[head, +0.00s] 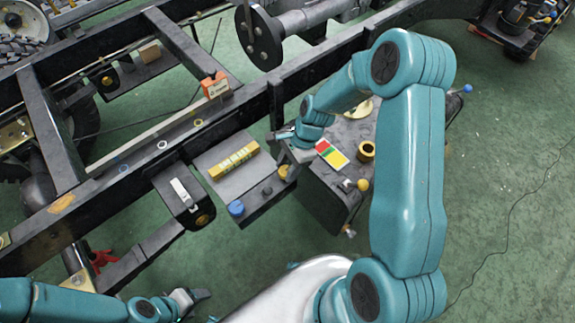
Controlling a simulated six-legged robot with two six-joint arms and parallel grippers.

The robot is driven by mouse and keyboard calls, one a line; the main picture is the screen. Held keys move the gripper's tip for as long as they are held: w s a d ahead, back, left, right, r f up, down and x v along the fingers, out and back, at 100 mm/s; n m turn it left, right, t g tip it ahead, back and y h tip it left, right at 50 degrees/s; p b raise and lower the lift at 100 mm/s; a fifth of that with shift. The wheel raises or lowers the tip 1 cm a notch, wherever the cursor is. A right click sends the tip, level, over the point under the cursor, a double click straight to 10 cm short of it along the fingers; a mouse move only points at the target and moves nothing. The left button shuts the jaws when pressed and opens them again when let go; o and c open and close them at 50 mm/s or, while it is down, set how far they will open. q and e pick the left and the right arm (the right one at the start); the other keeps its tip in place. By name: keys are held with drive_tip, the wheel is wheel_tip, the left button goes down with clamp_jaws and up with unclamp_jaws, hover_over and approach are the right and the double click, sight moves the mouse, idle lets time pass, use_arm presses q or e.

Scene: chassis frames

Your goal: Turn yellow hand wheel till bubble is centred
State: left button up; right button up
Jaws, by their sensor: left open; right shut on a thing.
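A yellow level (234,161) lies on a dark plate beside the frame rail. Its vial shows on top, but the bubble is too small to make out. My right gripper (288,160) is to the right of the level, at the plate's right end. It is shut on a small yellow part, which looks like the yellow hand wheel (289,173); the fingers and wrist partly hide it. My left gripper (197,296) is open and empty at the lower left, below the plate and apart from it.
A blue knob (236,208) stands at the plate's front corner. A dark box (333,205) to the right carries a colour card (332,153), a yellow ring (367,150) and a yellow ball knob (363,185). The black frame rail (140,165) crosses behind. Green floor lies open at right.

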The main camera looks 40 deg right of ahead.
drive_tip(key=n+g, duration=0.1)
drive_tip(key=n, duration=0.1)
drive_tip(key=n+g, duration=0.1)
drive_tip(key=n, duration=0.2)
drive_tip(key=shift+w+n, duration=0.2)
drive_tip(key=shift+n, duration=0.1)
drive_tip(key=n+g, duration=0.1)
drive_tip(key=n, duration=0.1)
drive_tip(key=n+h+b, duration=0.1)
drive_tip(key=n, duration=0.2)
drive_tip(key=shift+w+a+g, duration=0.1)
drive_tip(key=shift+g, duration=0.3)
drive_tip(key=n+h, duration=0.1)
drive_tip(key=n, duration=0.2)
drive_tip(key=n+g+h, duration=0.1)
drive_tip(key=n, duration=0.2)
drive_tip(key=shift+a+n+h+b, duration=0.15)
drive_tip(key=shift+n+h+b, duration=0.15)
drive_tip(key=shift+b, duration=0.1)
drive_tip(key=n+h, duration=0.1)
drive_tip(key=n, duration=0.1)
drive_tip(key=n+h, duration=0.1)
drive_tip(key=n, duration=0.2)
drive_tip(key=shift+a+b, duration=0.1)
drive_tip(key=shift+b, duration=0.25)
drive_tip(key=shift+n, duration=0.4)
drive_tip(key=o, duration=1)
